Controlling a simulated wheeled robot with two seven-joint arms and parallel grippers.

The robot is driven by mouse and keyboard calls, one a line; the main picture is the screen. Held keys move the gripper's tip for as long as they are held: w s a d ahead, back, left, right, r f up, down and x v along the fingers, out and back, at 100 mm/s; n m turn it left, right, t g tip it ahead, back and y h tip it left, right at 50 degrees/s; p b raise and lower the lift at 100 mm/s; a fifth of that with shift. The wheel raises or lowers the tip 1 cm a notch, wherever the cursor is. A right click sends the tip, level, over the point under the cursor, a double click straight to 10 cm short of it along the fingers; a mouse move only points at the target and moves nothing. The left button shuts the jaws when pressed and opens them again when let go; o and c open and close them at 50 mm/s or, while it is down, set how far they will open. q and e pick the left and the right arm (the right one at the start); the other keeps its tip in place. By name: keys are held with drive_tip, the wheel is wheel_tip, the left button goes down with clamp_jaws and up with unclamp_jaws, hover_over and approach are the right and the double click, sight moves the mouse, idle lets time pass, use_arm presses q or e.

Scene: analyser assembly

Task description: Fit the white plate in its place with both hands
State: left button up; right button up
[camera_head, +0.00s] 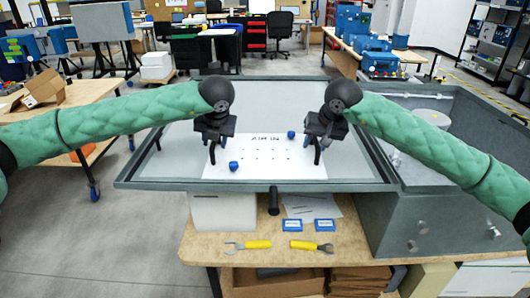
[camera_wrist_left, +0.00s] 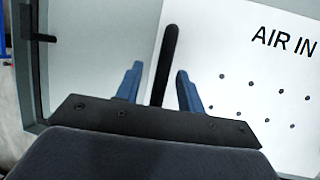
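The white plate (camera_head: 268,171) lies within the grey-framed panel (camera_head: 150,184), with black lettering and small dark holes on it. In the left wrist view the plate (camera_wrist_left: 205,55) reads "AIR IN". A black bar handle (camera_wrist_left: 167,62) stands between the blue fingers of my left gripper (camera_wrist_left: 158,85), which are apart with gaps beside the bar. In the head view my left gripper (camera_head: 212,142) is over the plate's left end. My right gripper (camera_head: 319,142) is over its right end, by a similar dark upright bar; its fingers are too small to read.
Blue knobs stand at the plate's front left (camera_head: 233,166) and back right (camera_head: 291,134). An open grey housing (camera_head: 425,211) is at the right. Two yellow-handled tools (camera_head: 258,244) and two small blue boxes (camera_head: 292,225) lie on the wooden bench (camera_head: 205,250) in front.

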use_arm(q)
drive_tip(key=shift+d, duration=0.1)
clamp_jaws()
use_arm(e)
clamp_jaws()
use_arm(q)
drive_tip(key=shift+r, duration=0.1)
idle(1.0)
